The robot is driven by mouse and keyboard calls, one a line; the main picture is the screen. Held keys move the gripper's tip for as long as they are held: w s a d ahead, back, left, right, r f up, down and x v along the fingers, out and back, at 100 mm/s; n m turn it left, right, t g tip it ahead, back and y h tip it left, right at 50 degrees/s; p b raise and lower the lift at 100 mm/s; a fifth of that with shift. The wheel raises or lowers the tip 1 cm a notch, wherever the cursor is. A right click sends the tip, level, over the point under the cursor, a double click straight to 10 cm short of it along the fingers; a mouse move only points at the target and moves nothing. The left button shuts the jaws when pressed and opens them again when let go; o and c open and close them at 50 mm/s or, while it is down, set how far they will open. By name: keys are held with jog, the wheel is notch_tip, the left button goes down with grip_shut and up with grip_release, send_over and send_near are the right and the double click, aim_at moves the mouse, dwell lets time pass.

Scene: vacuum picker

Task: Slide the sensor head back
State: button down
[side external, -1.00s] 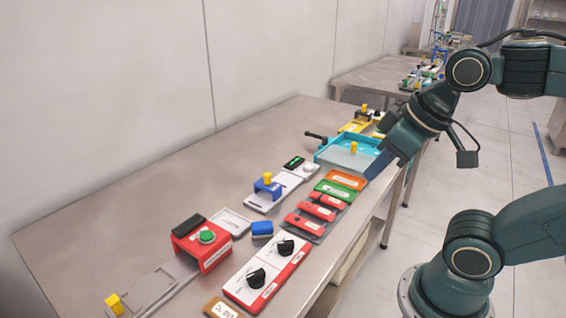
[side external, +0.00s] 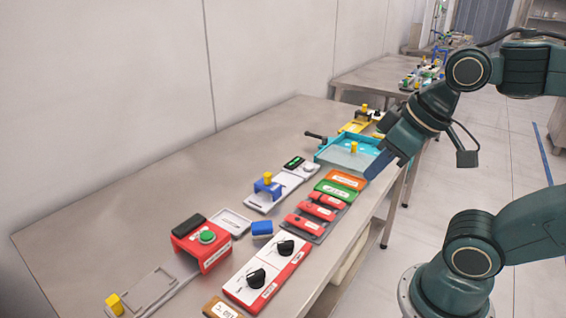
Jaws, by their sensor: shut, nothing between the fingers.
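A blue bracket (side external: 264,188) with a yellow knob (side external: 267,177) on top straddles a long white base (side external: 290,180) at mid-table. It looks like the sensor head, but I cannot read a label that confirms this. A small black unit with a green display (side external: 294,163) sits at the far end of the base. My gripper (side external: 373,170) points down-left, with its blue fingers shut and empty. It is over the table's right edge, near the teal tray and the orange block, to the right of the blue bracket and apart from it.
A teal tray (side external: 330,150) stands behind. Orange (side external: 347,179) and green (side external: 333,189) blocks and red pieces (side external: 313,209) line the right edge. A red box with a green button (side external: 207,237) is nearer. The table's left side (side external: 130,215) is clear.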

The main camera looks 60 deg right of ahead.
jog(key=c, duration=1.4)
grip_release()
jog(key=shift+w+r, duration=0.15)
jog(key=shift+o, duration=0.2)
jog(key=w+d+r+g, duration=0.1)
jog(key=w+d+r, duration=0.1)
jog(key=w, duration=0.7)
jog(key=w+d+r+g, duration=0.2)
jog(key=w, duration=0.6)
jog(key=w+d+f+g, duration=0.1)
jog(key=w+d+f, duration=0.2)
jog(key=w+f, duration=0.2)
jog(key=w+d+f+g, duration=0.1)
jog(key=w+d+f, duration=0.3)
jog(key=w, duration=0.6)
jog(key=shift+w+d+f+g, duration=0.25)
jog(key=shift+w+f+g, duration=0.05)
jog(key=shift+f, duration=0.25)
